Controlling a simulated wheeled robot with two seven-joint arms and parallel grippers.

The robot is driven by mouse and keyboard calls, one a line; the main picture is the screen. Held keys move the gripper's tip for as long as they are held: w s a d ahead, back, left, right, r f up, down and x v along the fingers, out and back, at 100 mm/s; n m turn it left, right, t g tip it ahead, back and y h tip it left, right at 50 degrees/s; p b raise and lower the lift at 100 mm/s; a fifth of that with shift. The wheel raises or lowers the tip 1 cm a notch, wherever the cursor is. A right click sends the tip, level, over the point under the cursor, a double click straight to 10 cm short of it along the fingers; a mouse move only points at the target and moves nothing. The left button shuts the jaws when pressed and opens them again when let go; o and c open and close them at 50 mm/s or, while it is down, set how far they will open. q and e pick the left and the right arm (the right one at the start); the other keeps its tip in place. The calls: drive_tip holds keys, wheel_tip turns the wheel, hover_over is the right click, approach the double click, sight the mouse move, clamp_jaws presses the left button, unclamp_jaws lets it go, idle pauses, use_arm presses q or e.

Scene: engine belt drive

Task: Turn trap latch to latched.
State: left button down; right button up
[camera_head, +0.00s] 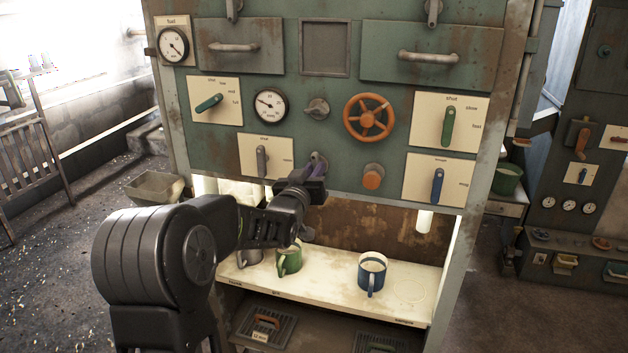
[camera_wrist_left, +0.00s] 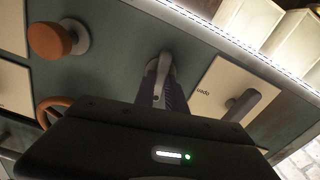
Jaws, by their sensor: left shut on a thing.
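My left gripper (camera_head: 312,180) reaches up to the lower edge of the green panel. It is shut on a small grey latch handle (camera_wrist_left: 164,64), which sits on bare panel without a readable label. In the head view the latch (camera_head: 316,157) shows only in part above the fingers. In the left wrist view the gripper (camera_wrist_left: 162,98) covers the latch's lower part, so its exact angle is hard to tell. My right gripper is not in view.
An orange knob (camera_head: 373,176) is right of the latch, and a grey lever (camera_head: 262,161) on a cream plate is left. An orange handwheel (camera_head: 368,117) is above. Below, a shelf (camera_head: 330,286) bears a green mug (camera_head: 289,260) and a blue mug (camera_head: 371,272).

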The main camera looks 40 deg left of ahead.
use_arm(q)
drive_tip(key=shift+a+f+n+b, duration=0.1)
drive_tip(key=shift+f+n+b, duration=0.05)
drive_tip(key=shift+n+b, duration=4.2)
drive_tip(key=shift+f+n+b, duration=0.15)
drive_tip(key=shift+n+b, duration=3.4)
drive_tip(key=shift+b, duration=1.55)
drive_tip(key=c, duration=1.4)
unclamp_jaws()
drive_tip(key=shift+s+r, duration=0.1)
drive_tip(key=shift+s, duration=0.05)
